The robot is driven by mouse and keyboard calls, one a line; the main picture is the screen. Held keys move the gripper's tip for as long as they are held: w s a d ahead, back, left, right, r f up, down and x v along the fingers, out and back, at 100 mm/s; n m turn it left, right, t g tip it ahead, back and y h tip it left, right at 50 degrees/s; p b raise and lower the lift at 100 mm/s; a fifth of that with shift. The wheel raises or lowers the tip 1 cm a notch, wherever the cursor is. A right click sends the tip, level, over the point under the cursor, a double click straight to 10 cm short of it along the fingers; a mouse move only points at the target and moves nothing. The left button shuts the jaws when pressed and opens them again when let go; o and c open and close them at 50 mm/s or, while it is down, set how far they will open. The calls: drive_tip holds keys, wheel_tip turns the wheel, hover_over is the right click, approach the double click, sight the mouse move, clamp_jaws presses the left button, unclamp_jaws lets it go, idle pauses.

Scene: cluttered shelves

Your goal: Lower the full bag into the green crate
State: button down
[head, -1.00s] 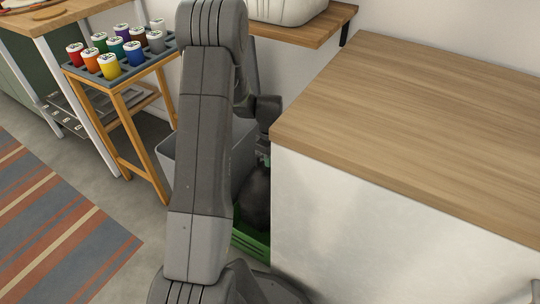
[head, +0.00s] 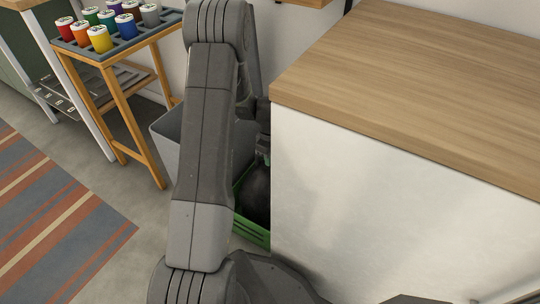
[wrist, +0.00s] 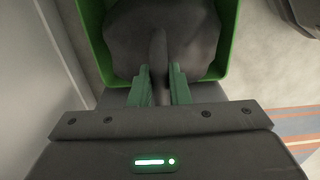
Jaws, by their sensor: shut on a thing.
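The full bag (wrist: 120,40) is dark grey and bulging, and in the wrist view it lies within the walls of the green crate (wrist: 229,40). My gripper (wrist: 159,72) is shut on the bag's narrow gathered top. In the head view the bag (head: 258,190) shows as a dark shape at the crate (head: 250,226), between my arm and the white cabinet. My arm and the cabinet hide much of both. I cannot tell whether the bag touches the crate's floor.
A grey bin (head: 168,138) stands just behind my arm. A white cabinet with a wooden top (head: 420,90) closes off the right. A wooden stand (head: 122,110) with several coloured jars is at the upper left. A striped rug (head: 60,225) lies on open floor.

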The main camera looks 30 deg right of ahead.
drive_tip(key=shift+f+b, duration=0.4)
drive_tip(key=shift+f, duration=0.35)
idle(0.8)
drive_tip(key=c, duration=1.3)
unclamp_jaws()
wheel_tip(320, 180, up, 14)
drive_tip(key=p, duration=0.5)
drive_tip(key=shift+f, duration=0.1)
wheel_tip(320, 180, down, 14)
drive_tip(key=b, duration=0.5)
drive_tip(key=shift+r, duration=0.25)
